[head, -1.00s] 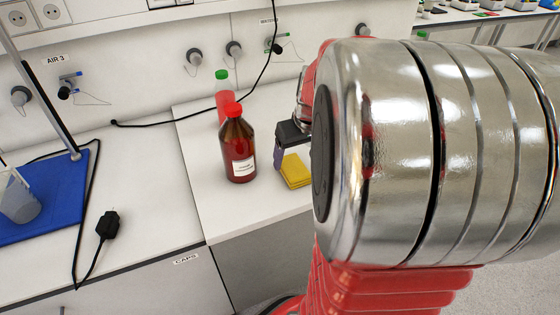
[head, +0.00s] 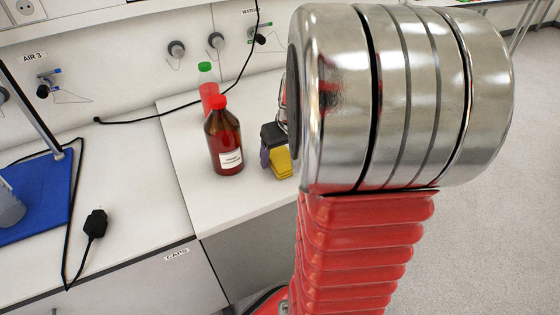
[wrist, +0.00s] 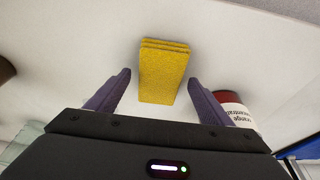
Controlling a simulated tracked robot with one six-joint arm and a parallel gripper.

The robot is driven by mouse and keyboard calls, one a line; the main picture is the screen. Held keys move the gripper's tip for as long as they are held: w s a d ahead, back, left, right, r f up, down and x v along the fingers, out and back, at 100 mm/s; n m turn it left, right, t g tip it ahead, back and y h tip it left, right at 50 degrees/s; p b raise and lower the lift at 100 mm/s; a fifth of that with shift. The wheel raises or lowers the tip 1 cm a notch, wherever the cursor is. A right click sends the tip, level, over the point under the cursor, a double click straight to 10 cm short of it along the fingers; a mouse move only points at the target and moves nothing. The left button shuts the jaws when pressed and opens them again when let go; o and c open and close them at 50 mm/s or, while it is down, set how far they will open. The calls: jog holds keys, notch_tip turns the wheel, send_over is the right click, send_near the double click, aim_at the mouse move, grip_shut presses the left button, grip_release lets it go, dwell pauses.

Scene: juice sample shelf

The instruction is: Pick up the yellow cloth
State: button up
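The yellow cloth (head: 279,163) lies folded on the white counter, right of the brown bottle in the head view. In the wrist view the folded cloth (wrist: 163,72) lies beyond and partly between the two purple fingers. My gripper (wrist: 157,88) is open, with a finger on each side of the cloth's near end and a gap to each. In the head view my gripper (head: 266,158) is beside the cloth and hides part of it; my silver arm link hides more. I cannot tell how high the fingers are above the counter.
A brown bottle with a red cap (head: 225,143) stands close left of my gripper. A red bottle with a green cap (head: 208,92) stands behind it. A blue mat (head: 45,205) and a black plug (head: 95,223) lie to the left. The counter in front of the cloth is clear.

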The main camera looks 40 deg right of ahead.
aim_at(282, 158)
jog(key=c, duration=1)
jog(key=shift+c, duration=0.2)
notch_tip(282, 158, up, 10)
dwell(0.5)
jog(key=o, duration=0.4)
jog(key=c, duration=0.3)
